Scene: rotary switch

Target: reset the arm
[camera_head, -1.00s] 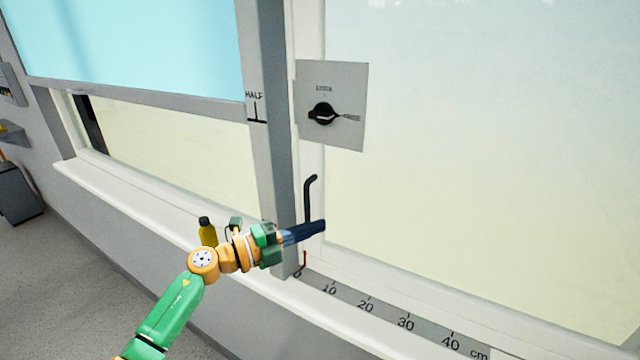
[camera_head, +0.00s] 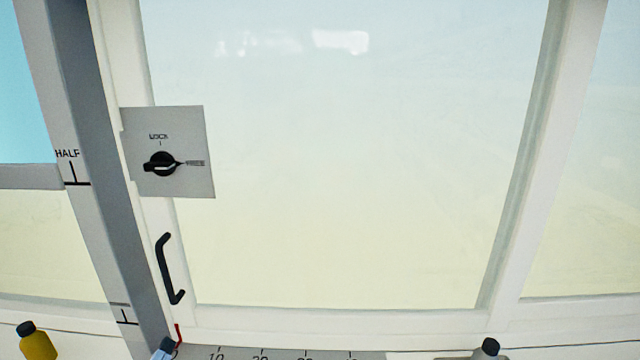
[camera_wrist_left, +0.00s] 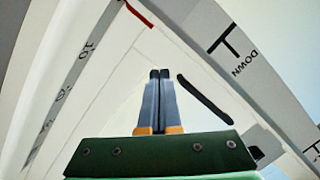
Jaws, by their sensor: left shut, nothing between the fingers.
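The rotary switch is a black knob (camera_head: 162,164) on a grey plate (camera_head: 196,130) marked LOCK at the top and FREE at the right. Its pointer is turned to FREE. My left gripper (camera_head: 163,347) shows only as a small blue-grey tip at the bottom edge of the head view, below the switch and the black handle, well apart from the switch. In the left wrist view my left gripper (camera_wrist_left: 159,74) is shut with its two fingers together and nothing between them. My right gripper is not in view.
A black handle (camera_head: 165,270) is on the window frame; it shows in the wrist view (camera_wrist_left: 205,100). A grey post (camera_head: 108,190) stands left of it. A scale (camera_head: 290,354) runs along the sill. A yellow bottle (camera_head: 38,345) is at lower left, a dark-capped grey object (camera_head: 489,348) at lower right.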

